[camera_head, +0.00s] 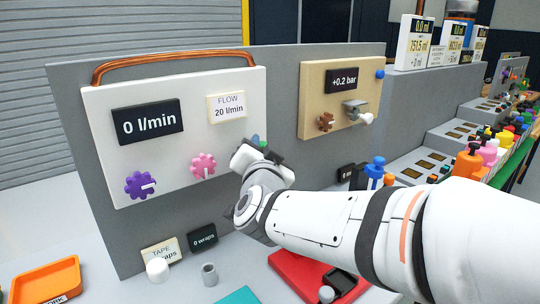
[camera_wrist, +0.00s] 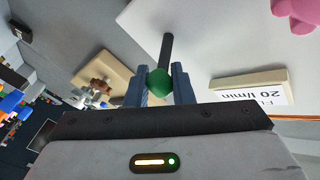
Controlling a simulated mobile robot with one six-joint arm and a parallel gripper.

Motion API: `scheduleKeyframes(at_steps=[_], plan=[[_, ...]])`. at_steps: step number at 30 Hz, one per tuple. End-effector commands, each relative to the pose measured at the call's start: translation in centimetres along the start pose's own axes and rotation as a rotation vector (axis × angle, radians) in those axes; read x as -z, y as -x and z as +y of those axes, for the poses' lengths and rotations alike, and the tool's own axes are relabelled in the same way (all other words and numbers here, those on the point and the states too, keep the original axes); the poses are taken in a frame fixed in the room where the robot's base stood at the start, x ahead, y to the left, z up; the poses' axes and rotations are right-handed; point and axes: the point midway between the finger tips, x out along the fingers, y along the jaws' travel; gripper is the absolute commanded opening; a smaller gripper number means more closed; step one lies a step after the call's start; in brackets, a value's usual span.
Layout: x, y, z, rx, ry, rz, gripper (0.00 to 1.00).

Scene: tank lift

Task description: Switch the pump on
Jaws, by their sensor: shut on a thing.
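The white pump panel (camera_head: 190,112) stands upright, with a dark display (camera_head: 147,122) reading 0 l/min and a card (camera_head: 226,107) reading FLOW 20 l/min. A purple knob (camera_head: 140,185) and a pink knob (camera_head: 203,165) sit low on it. My gripper (camera_wrist: 158,86) is shut on the green ball (camera_wrist: 159,82) of a dark lever (camera_wrist: 167,50). In the head view my gripper (camera_head: 260,152) is at the panel's right edge, hiding most of the lever. Which way the lever is set cannot be told.
A beige panel (camera_head: 318,112) to the right reads +0.2 bar. Below stand a TAPE card (camera_head: 162,252), a 0 wraps display (camera_head: 203,237), small cylinders, an orange tray (camera_head: 47,281) and a red tray (camera_head: 290,270). Colourful bottles (camera_head: 470,160) line the right side.

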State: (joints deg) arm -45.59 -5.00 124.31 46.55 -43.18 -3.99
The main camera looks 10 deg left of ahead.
Motion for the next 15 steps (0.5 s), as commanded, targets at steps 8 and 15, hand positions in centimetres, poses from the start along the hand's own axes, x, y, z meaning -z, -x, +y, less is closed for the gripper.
scheduleKeyframes(at_steps=[8, 15], plan=[[-1.5, 0.3, 1.2, 0.064, -0.077, 0.099, 0.00], [-2.1, 0.4, 1.7, 0.126, -0.153, 0.193, 0.00]])
